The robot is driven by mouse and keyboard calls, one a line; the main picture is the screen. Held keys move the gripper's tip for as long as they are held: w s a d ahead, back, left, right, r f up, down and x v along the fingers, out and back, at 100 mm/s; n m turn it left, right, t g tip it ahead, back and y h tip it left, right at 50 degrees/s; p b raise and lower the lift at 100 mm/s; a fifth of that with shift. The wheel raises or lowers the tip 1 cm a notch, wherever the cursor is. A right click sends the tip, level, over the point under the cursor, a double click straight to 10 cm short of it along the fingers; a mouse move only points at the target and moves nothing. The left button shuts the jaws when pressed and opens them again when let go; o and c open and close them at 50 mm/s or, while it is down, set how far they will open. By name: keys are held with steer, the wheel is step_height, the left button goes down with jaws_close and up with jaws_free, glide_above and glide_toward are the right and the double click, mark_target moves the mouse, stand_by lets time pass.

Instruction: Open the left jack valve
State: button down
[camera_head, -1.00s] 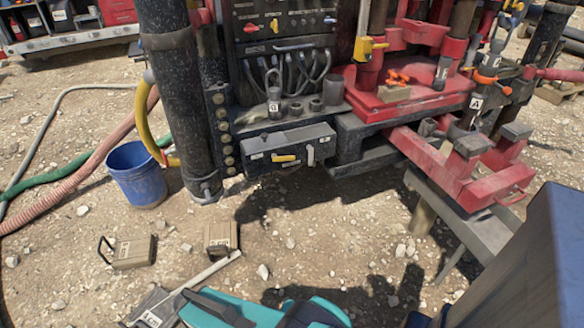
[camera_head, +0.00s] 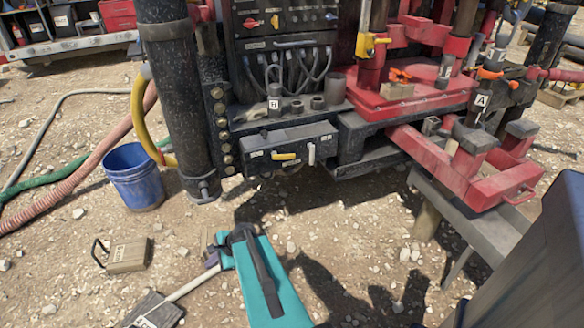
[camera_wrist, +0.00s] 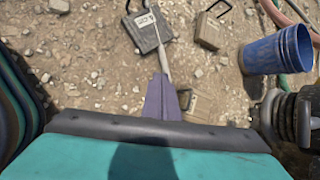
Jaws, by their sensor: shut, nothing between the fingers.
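A dark valve box (camera_head: 290,148) is mounted low on the rig. It carries a yellow lever (camera_head: 284,156) lying roughly level and a white lever (camera_head: 311,153) hanging down. I cannot tell from the markings which one is the left jack valve. My gripper (camera_head: 211,260) shows small and purple beside my teal arm, low in front of the rig and well apart from the box. In the wrist view my gripper (camera_wrist: 162,88) is shut and empty, pointing over the gravel. The valve box is outside the wrist view.
A blue bucket (camera_head: 135,176) stands left of the rig's black post (camera_head: 178,100). A tan case (camera_head: 128,256) and a dark labelled block (camera_head: 154,311) with a pale bar lie on the gravel. Another tan case (camera_wrist: 196,104) is partly hidden by my gripper. Red rig parts (camera_head: 480,180) jut out right.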

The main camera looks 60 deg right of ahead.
mark_target(283, 155)
steer(key=s+d+r+m+t+h+b, duration=0.1)
steer(key=d+r+m+h, duration=0.2)
steer(key=d, duration=0.4)
steer(key=s+d+r+m+t+b, duration=0.1)
steer(key=d+r+m+t, duration=0.2)
steer(key=d, duration=0.4)
steer(key=s+d+r+m+h+b, duration=0.1)
steer(key=d+r+m+h, duration=0.15)
steer(key=d+m, duration=0.35)
steer(key=s+d+r+m+h+b, duration=0.1)
steer(key=s+d+r+m, duration=0.1)
steer(key=d, duration=0.4)
steer(key=s+d+r+m+h, duration=0.2)
steer(key=s+d+r+m, duration=0.1)
steer(key=s+d+r, duration=0.1)
steer(key=s+d+r+m+t+h+b, duration=0.1)
steer(key=s+d+r+m+h, duration=0.1)
steer(key=s+d, duration=0.3)
steer(key=d+r+m, duration=0.1)
steer(key=d, duration=0.1)
steer(key=shift+d+r+b, duration=0.2)
steer(key=shift+d+b, duration=0.15)
steer(key=b+x, duration=0.1)
steer(key=x, duration=0.9)
steer(key=shift+s+d+r, duration=0.1)
steer(key=shift+d+r, duration=0.05)
steer(key=shift+r, duration=0.85)
steer(key=shift+s+d+r, duration=0.1)
steer(key=shift+d+r, duration=0.05)
steer(key=shift+r, duration=0.8)
